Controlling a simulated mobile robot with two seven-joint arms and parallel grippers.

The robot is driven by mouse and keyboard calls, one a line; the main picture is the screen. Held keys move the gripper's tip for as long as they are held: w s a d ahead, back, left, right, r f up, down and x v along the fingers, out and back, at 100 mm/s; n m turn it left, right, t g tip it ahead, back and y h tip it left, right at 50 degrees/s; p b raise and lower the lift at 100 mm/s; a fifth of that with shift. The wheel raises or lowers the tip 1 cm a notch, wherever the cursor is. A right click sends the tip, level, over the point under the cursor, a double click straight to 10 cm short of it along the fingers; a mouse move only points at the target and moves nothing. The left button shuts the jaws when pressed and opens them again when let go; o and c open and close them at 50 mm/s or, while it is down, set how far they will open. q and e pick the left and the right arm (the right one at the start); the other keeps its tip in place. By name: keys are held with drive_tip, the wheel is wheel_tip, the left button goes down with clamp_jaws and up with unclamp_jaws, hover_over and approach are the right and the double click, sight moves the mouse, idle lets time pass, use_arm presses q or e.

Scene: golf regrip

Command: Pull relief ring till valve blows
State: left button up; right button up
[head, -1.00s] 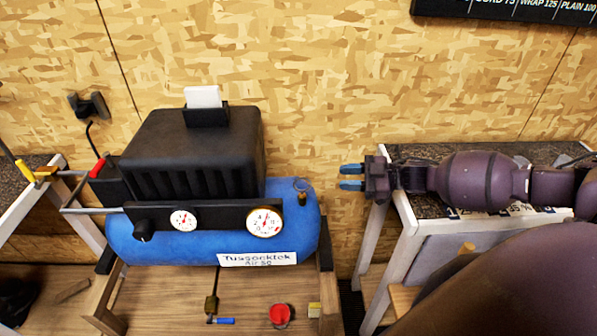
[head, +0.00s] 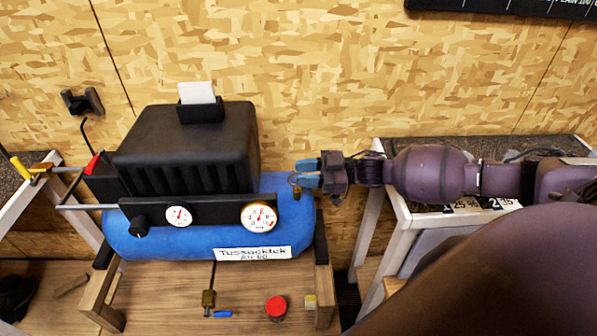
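A blue air compressor tank (head: 160,240) with a black housing stands on a wooden frame at the left of the head view. A brass relief valve (head: 297,194) with a thin wire ring (head: 296,180) stands at the tank's right end. My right gripper (head: 306,172) reaches in from the right, its blue fingertips right at the ring. The fingers show a gap between them. I cannot tell whether the ring is between the fingers or just in front of or behind them. My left gripper does not show.
Two gauges, a small one (head: 179,215) and a larger one (head: 260,217), sit on the black front panel. A bench (head: 400,215) stands under my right arm. A red-topped item (head: 276,307) and a brass drain valve with a blue handle (head: 222,314) are below the tank.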

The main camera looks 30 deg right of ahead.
drive_tip(key=shift+x, duration=0.8)
clamp_jaws()
